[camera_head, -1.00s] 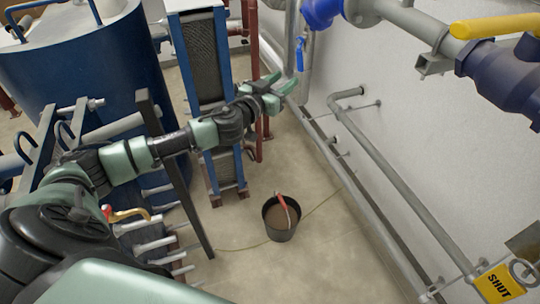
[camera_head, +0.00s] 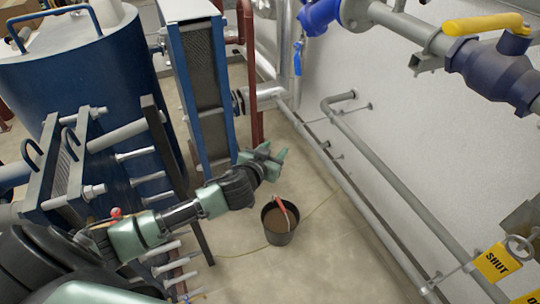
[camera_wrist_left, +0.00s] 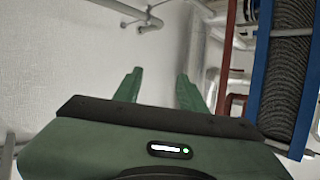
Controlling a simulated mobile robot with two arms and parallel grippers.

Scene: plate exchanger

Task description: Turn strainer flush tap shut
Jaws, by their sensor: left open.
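A blue strainer body (camera_head: 320,14) sits on the grey pipe at the top of the head view. A small blue lever (camera_head: 297,60) hangs down below it, close to the wall; I take this to be the flush tap. My left gripper (camera_head: 274,154) is open and empty, well below the lever in the picture, above the floor near the plate exchanger's foot. Its two green fingers also show apart in the left wrist view (camera_wrist_left: 158,76), with nothing between them. The tap cannot be made out in the wrist view. My right gripper is not in view.
The blue-framed plate exchanger (camera_head: 206,90) stands left of the gripper. A black bucket (camera_head: 279,222) with a red-handled tool is on the floor. Pipes run along the white wall. A yellow lever (camera_head: 486,25) and a yellow SHUT tag (camera_head: 497,263) are at right.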

